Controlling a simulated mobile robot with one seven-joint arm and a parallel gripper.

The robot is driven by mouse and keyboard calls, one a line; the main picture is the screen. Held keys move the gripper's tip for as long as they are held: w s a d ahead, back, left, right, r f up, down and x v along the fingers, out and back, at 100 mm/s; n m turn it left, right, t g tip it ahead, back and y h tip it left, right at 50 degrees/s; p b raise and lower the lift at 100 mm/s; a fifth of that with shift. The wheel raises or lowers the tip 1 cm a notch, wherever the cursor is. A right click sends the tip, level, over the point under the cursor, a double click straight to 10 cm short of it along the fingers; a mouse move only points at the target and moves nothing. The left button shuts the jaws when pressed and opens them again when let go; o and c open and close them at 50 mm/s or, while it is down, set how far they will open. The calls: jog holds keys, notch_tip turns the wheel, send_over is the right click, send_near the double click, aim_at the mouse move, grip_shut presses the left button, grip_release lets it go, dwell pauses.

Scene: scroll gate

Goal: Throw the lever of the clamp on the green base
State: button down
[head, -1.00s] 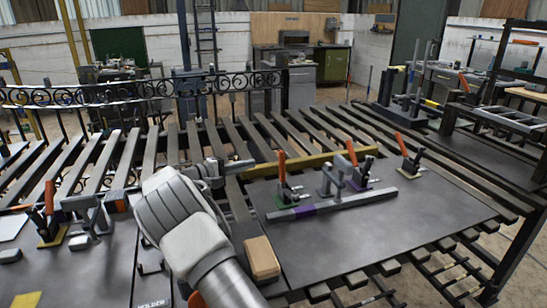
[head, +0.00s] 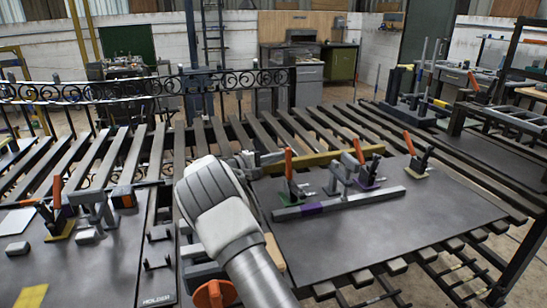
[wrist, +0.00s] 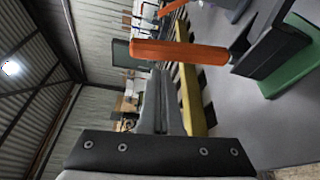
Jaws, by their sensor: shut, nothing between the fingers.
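The clamp on the green base (head: 285,194) stands at the left end of the right-hand dark plate. Its orange lever (head: 289,162) points up. In the wrist view the orange lever (wrist: 180,53) lies across the upper middle, with the dark clamp body and green base (wrist: 294,68) at right. My gripper (head: 268,158) is just left of the lever, with a small gap seeming to remain. In the wrist view my gripper's shut fingers (wrist: 157,78) point toward the lever and hold nothing. Whether they touch the lever cannot be told.
A grey bar (head: 350,202) with a purple section lies in front. A yellow beam (head: 325,158) runs behind. Another orange-levered clamp (head: 58,220) is on the left plate.

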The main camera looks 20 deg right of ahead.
jog(key=shift+s+r, duration=0.15)
jog(key=shift+s, duration=0.6)
jog(key=shift+b, duration=0.45)
jog(key=shift+m, duration=0.6)
jog(key=s+b, duration=0.4)
jog(key=shift+s+r, duration=0.1)
jog(key=shift+r, duration=0.05)
jog(key=s+d+r+p, duration=0.1)
jog(key=s+d+r, duration=0.6)
jog(key=r, duration=0.4)
jog(key=shift+s+d+p, duration=0.25)
jog(key=shift+d+p, duration=0.1)
jog(key=shift+d, duration=0.45)
